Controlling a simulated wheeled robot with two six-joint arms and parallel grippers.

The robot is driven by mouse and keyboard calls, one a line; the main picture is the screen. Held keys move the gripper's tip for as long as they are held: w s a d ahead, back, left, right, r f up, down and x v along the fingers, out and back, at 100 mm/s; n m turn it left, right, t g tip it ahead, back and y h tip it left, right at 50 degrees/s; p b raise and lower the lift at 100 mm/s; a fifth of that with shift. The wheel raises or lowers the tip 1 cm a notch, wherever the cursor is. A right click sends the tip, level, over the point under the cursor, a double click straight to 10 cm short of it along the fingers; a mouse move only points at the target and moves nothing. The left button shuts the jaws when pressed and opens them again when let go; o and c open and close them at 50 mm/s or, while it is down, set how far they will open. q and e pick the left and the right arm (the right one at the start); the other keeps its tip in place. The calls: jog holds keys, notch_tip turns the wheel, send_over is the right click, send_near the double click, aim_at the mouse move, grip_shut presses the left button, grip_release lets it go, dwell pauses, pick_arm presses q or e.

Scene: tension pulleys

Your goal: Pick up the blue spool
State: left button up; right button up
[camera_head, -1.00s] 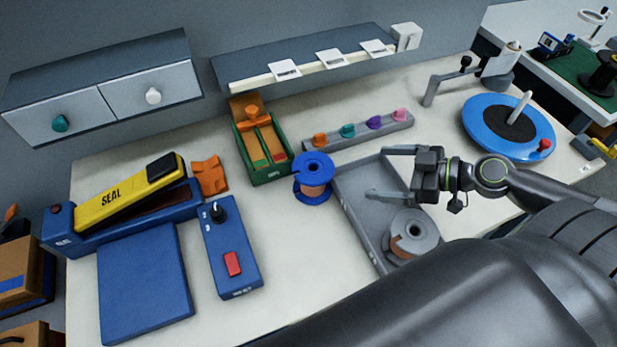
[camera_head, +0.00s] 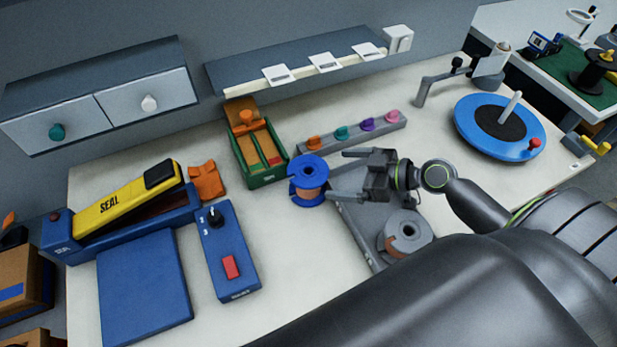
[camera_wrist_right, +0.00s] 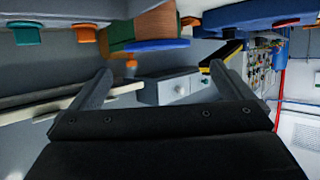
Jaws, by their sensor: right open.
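The blue spool (camera_head: 305,163), with blue flanges and a copper-coloured winding, stands upright on the table just left of the grey tray. It also shows near the top of the right wrist view (camera_wrist_right: 157,45), beyond the fingers and partly cut off. My right gripper (camera_head: 338,174) is open and empty, its two fingers pointing left at the spool. The lower fingertip is close to the spool's right side; I cannot tell whether it touches. My left gripper is not in view.
A grey tray (camera_head: 352,222) holding a grey spool (camera_head: 407,232) lies under my right arm. A green bin (camera_head: 267,181) stands close behind and left of the blue spool. A rail with coloured pegs (camera_head: 385,132) lies behind. A blue switch box (camera_head: 240,281) stands front left.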

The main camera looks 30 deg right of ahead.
aim_at(304, 170)
jog(key=shift+p+x, duration=0.75)
jog(key=shift+x, duration=1.55)
jog(key=shift+w+a+p, duration=0.25)
jog(key=shift+w+p, duration=0.2)
jog(key=p+x, duration=0.1)
jog(key=x, duration=0.2)
jog(key=shift+f+p, duration=0.15)
jog(key=shift+p, duration=0.25)
jog(key=shift+w+a+f, duration=0.3)
jog(key=shift+w+f, duration=0.05)
jog(key=shift+w, duration=0.05)
jog(key=shift+c, duration=0.3)
jog(key=c, duration=1.2)
jog(key=shift+r, duration=0.1)
